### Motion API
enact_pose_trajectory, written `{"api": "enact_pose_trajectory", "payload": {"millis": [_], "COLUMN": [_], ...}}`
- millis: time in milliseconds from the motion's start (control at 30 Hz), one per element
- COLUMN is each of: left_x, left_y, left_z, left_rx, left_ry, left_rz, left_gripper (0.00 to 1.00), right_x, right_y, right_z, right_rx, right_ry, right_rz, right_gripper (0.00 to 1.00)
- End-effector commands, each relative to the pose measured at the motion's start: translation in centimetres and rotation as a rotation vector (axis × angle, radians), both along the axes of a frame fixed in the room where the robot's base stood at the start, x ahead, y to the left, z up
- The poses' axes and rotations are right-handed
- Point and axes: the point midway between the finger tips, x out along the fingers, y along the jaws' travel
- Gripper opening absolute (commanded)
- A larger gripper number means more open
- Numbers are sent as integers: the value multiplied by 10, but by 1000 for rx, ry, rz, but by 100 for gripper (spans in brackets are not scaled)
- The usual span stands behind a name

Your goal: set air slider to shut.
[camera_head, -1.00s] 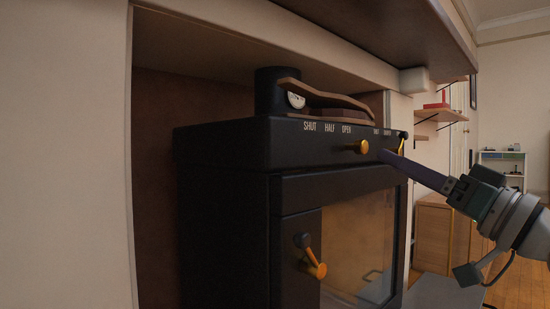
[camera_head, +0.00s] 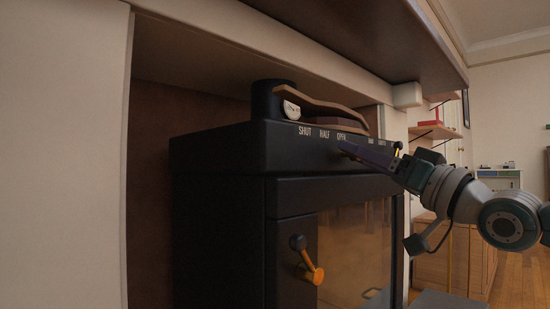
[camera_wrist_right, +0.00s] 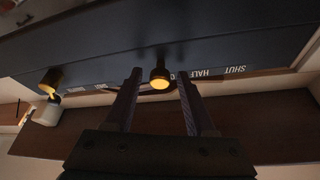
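The black stove (camera_head: 225,160) has SHUT, HALF and OPEN labels along its top front edge. The slider knob (camera_wrist_right: 160,80), dark with a yellow end, shows in the right wrist view by the OPEN label; in the head view my right gripper covers it. My right gripper (camera_head: 345,149) reaches in from the right to the stove front by OPEN. In the right wrist view its two fingers (camera_wrist_right: 160,74) are apart, one on each side of the knob, with gaps visible. My left gripper is in neither view.
A second yellow-ended knob (camera_wrist_right: 49,82) sits farther along the same edge, with its own labels. Below is the glass stove door with a yellow and black handle (camera_head: 307,264). A wooden mantel (camera_head: 370,40) overhangs the stove.

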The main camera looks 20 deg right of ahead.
Motion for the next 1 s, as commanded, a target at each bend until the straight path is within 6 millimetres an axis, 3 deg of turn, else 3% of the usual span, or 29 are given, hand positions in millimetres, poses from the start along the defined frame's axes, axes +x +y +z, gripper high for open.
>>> {"api": "enact_pose_trajectory", "payload": {"millis": [67,467,1000], "left_x": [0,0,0], "left_y": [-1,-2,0], "left_z": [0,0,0], "left_rx": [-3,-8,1], "left_ry": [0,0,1], "left_rz": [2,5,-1], "left_gripper": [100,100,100], "right_x": [0,0,0], "right_y": [0,0,0], "right_z": [0,0,0], "right_rx": [0,0,-1], "right_ry": [0,0,0], "right_rz": [0,0,0], "right_gripper": [45,0,0]}}
